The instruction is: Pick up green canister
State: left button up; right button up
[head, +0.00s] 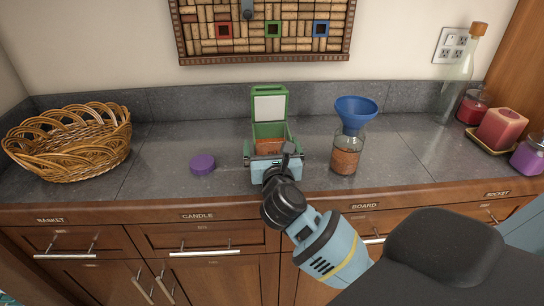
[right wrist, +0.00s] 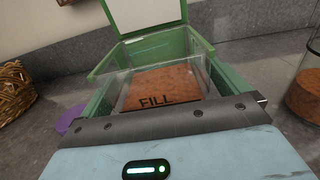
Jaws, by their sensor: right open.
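The green canister (head: 268,128) stands on the grey counter with its lid raised at the back, showing a pale inner face. In the right wrist view the canister (right wrist: 205,50) fills the upper middle. A clear inner container in it holds orange-brown material, and the word FILL shows at its front. My right gripper (head: 273,158) is open, right in front of the canister, with its jaws spread about as wide as the canister. I cannot tell whether they touch it. The canister's lower front is hidden behind my gripper. My left gripper is not in view.
A glass jar (head: 345,158) with a blue funnel (head: 356,112) stands close on the right. A purple lid (head: 203,164) lies to the left, and a wicker basket (head: 70,145) is farther left. Candles (head: 502,130) and a tall bottle (head: 457,82) stand at the far right.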

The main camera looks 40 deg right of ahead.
aim_at(277, 144)
jog(key=shift+c, duration=0.4)
jog(key=shift+r, duration=0.1)
jog(key=c, duration=1.3)
jog(key=shift+r, duration=0.1)
jog(key=shift+r+p, duration=0.3)
jog(key=shift+r, duration=1.5)
jog(key=shift+s+d+f, duration=0.1)
jog(key=shift+s, duration=0.5)
jog(key=s+d+r, duration=0.1)
jog(key=s+d, duration=0.1)
jog(key=s, duration=1.2)
jog(key=shift+s+r, duration=0.2)
jog(key=shift+s, duration=0.1)
